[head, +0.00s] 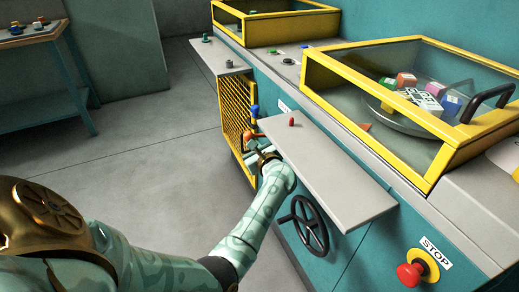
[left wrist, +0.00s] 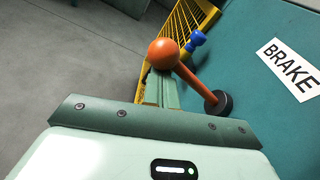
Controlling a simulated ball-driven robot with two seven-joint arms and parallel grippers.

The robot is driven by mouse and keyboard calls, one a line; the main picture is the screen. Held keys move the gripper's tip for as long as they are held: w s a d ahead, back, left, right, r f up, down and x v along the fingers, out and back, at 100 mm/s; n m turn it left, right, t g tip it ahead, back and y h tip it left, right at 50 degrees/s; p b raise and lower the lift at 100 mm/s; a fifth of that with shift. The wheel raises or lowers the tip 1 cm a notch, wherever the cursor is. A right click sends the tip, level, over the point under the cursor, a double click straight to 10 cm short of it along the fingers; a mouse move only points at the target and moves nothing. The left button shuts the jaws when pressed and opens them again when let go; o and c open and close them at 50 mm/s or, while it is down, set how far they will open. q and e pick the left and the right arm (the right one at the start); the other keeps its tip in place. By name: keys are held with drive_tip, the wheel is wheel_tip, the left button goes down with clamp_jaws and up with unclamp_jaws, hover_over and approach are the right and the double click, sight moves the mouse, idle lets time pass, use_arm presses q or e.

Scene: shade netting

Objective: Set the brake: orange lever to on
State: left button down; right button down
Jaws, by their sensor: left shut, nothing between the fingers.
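The orange lever (left wrist: 192,78) is a rod with a round orange ball (left wrist: 163,53) at its end. In the left wrist view it tilts up and left from a black hub (left wrist: 217,103) on the teal machine side. A white BRAKE label (left wrist: 290,68) is to the right of the hub. My left gripper (left wrist: 162,80) is shut and empty, its fingertips right at the ball; I cannot tell whether they touch. In the head view the gripper (head: 252,150) is beside the orange ball (head: 248,135), by the machine's side. My right gripper is not in view.
A blue-knobbed lever (left wrist: 195,39) and yellow mesh guard (left wrist: 187,22) are just beyond. A grey shelf (head: 335,175) with a small red piece (head: 291,122) juts out close to my left wrist. A black handwheel (head: 304,224) and red stop button (head: 409,275) are lower right. Floor at left is clear.

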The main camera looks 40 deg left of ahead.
use_arm(q)
drive_tip(key=shift+w+d+r+p, duration=0.1)
drive_tip(key=shift+w+r+p, duration=0.1)
drive_tip(key=shift+r, duration=0.5)
drive_tip(key=shift+w+r+p, duration=0.1)
drive_tip(key=shift+r+p, duration=0.1)
drive_tip(key=shift+r, duration=0.45)
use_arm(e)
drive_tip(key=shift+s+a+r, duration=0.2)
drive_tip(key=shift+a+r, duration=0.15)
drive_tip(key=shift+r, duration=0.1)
use_arm(q)
drive_tip(key=shift+r, duration=0.1)
